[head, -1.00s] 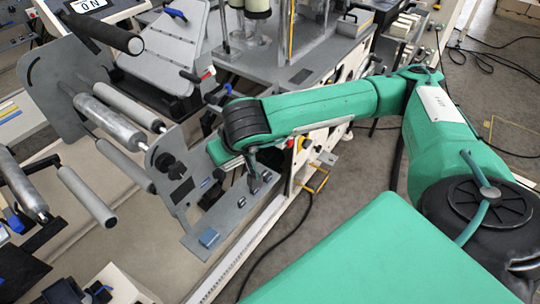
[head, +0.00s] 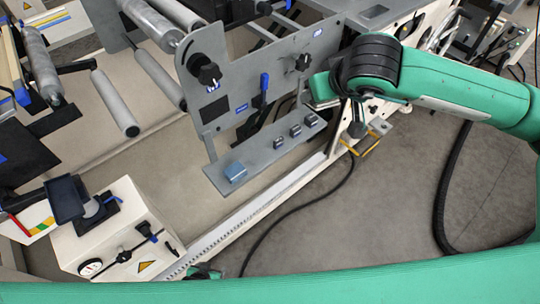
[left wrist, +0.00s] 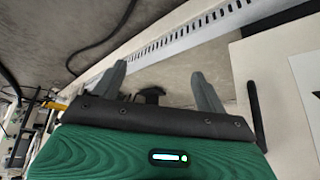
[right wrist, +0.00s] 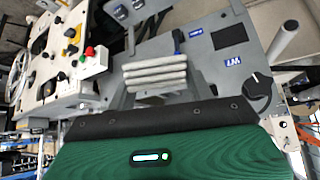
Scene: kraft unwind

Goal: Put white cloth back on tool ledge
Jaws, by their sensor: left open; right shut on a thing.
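The white cloth (right wrist: 156,73) shows in the right wrist view as a thick folded stack. My right gripper (right wrist: 158,88) is shut on it. My right arm's end is beyond the ledge's right end. My left gripper (head: 205,273) barely shows at the bottom; its fingers (left wrist: 160,86) are apart and empty in the left wrist view.
A white box with a gauge (head: 115,235) stands at lower left. A slotted white rail (head: 235,225) runs below the ledge. Rollers (head: 115,103) stick out left of the plate; black knobs (head: 208,74) are on it. A black cable (head: 300,212) lies on the open floor.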

